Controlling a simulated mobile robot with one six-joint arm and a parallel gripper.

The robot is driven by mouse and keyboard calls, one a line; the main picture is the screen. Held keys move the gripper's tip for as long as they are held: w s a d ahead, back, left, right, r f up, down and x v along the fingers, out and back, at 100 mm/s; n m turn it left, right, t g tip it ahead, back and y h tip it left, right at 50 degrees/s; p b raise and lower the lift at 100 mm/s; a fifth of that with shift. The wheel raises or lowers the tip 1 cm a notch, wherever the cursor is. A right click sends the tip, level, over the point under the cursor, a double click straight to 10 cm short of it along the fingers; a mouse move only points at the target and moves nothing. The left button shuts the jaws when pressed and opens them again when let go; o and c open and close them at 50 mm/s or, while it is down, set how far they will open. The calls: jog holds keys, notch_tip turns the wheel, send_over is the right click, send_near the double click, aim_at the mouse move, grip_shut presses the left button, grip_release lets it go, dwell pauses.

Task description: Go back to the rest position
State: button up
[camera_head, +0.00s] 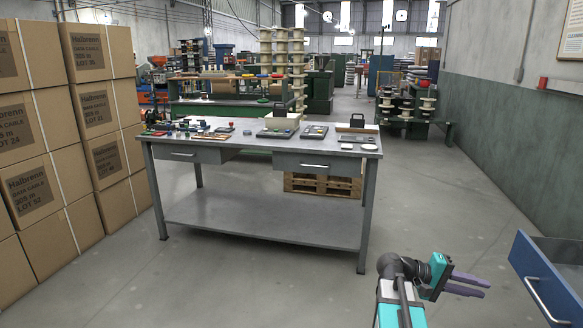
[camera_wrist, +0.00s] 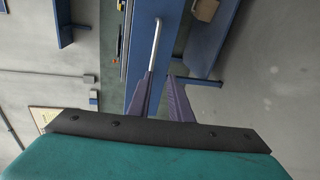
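My gripper (camera_head: 486,288) is at the lower right of the head view, with its two purple-grey fingers pointing right. The fingers stand apart with nothing visible between them, as the wrist view also shows (camera_wrist: 161,85). A blue drawer (camera_head: 538,272) is at the right edge, pulled open, with a pale bar handle (camera_head: 545,303) on its front. My fingertips are left of the handle, with a gap in the head view. In the wrist view the handle (camera_wrist: 155,45) shows beyond the fingertips.
A grey workbench (camera_head: 270,218) with tools stands ahead. Stacked cartons (camera_head: 75,140) line the left. A wooden pallet (camera_head: 320,186) is behind the bench. Racks of spools (camera_head: 408,105) stand farther back near the right wall. Floor right of the bench is clear.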

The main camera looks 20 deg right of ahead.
jog(key=a+f+n+t+y+p, duration=0.3)
jog(key=a+f+n+p, duration=0.4)
jog(key=a+f, duration=1.3)
jog(key=s+a+f+m+y+p, duration=0.1)
jog(key=s+a+f+y, duration=0.2)
jog(key=a, duration=0.6)
jog(key=s+a+f+g+y+p, duration=0.1)
jog(key=s+a+f+y+p, duration=0.1)
jog(key=s+a+f+y, duration=0.2)
jog(key=s+a+f+m+y+p, duration=0.1)
jog(key=s+a+f+y, duration=0.3)
jog(key=s+a+f, duration=0.4)
jog(key=a+f+p, duration=0.1)
jog(key=a+f, duration=0.2)
jog(key=a, duration=0.4)
jog(key=shift+s+f+m+g, duration=0.2)
jog(key=shift+s+m+g, duration=0.1)
jog(key=shift+s+g, duration=0.1)
jog(key=shift+d, duration=0.2)
